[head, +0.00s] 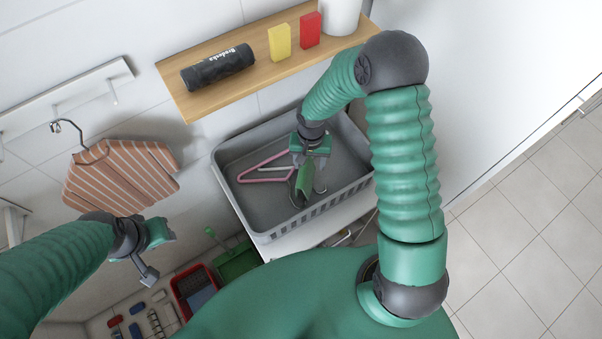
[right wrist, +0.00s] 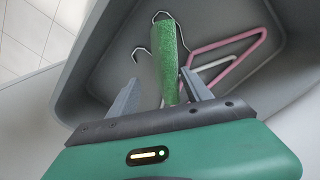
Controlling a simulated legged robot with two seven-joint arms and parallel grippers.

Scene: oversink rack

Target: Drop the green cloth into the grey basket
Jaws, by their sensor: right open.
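The green cloth (head: 304,178) is a narrow folded strip inside the outline of the grey basket (head: 232,200). In the right wrist view the cloth (right wrist: 167,60) stretches away from between my fingers, with thin metal wire showing beside it and at its far end. My right gripper (head: 306,183) is over the basket, and it is open with its fingers (right wrist: 160,95) on either side of the cloth's near end. I cannot tell whether the cloth touches the basket floor.
A pink hanger (head: 262,168) and a white one lie in the basket. A wooden shelf (head: 205,101) above holds a black roll (head: 217,68), a yellow block (head: 279,42) and a red block (head: 310,30). A striped garment (head: 122,177) hangs near my left arm.

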